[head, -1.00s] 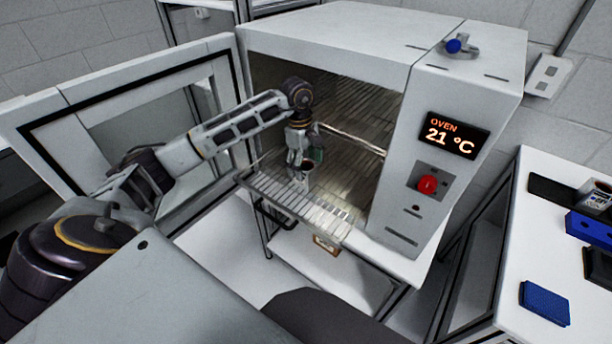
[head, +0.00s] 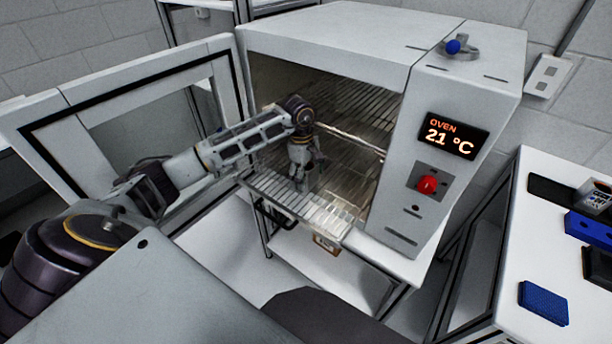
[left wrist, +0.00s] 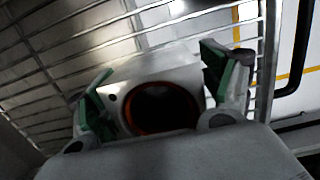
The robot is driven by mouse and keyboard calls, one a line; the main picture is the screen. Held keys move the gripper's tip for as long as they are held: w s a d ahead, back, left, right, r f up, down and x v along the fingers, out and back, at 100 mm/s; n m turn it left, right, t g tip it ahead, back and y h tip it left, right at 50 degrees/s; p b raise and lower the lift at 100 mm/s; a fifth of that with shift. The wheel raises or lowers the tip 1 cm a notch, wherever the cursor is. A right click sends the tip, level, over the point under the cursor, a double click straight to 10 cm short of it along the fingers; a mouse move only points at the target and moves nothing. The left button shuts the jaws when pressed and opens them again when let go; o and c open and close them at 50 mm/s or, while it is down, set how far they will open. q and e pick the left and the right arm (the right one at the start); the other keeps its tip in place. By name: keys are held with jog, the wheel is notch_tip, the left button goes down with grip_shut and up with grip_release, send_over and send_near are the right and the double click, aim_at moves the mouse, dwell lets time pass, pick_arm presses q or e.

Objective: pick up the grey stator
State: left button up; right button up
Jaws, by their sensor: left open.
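The grey stator (left wrist: 160,72) shows in the left wrist view as a pale grey block with a dark round bore rimmed in orange-red. It is on the wire rack. My left gripper (left wrist: 158,92) is open, with its green-padded fingers on either side of the stator. I see a gap at the right finger; whether the left finger touches is unclear. In the head view my left gripper (head: 302,182) points down over the front of the oven rack (head: 328,212). The stator cannot be made out there. My right gripper is not in view.
The oven (head: 470,85) stands open, its door (head: 120,80) swung out to the left beside my left arm. The oven's side walls flank the rack. A side table (head: 525,255) at the right holds a blue block (head: 544,302) and other items.

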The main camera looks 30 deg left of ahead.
pick_arm(q)
jog(key=shift+c, duration=0.4)
jog(key=c, duration=1.5)
jog(key=shift+r, duration=0.2)
